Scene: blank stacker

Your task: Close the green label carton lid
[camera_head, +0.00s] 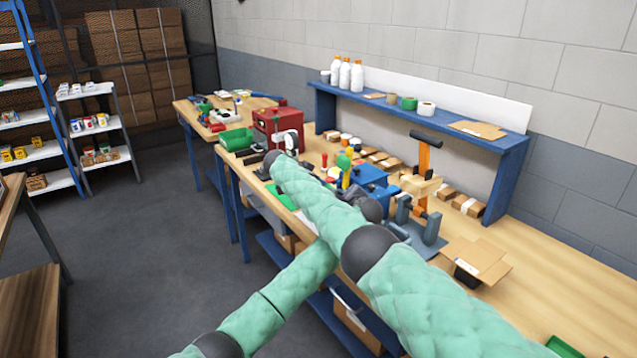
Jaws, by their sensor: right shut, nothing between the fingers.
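An open cardboard carton (470,262) with spread flaps sits on the right part of the workbench. Its dark inside shows at the front, and I cannot make out a green label on it. My right arm in its green padded sleeve reaches from the bottom right across the bench toward the far left. My right gripper (287,140) is small and partly hidden near the red box, well apart from the carton; it is shut and empty. My left arm passes behind the right one, and its gripper cannot be made out.
A grey fixture (431,228) and an orange-posted stand (423,160) are left of the carton. A blue shelf (515,150) stands behind. A red box (277,122) and green bin (236,139) are farther left.

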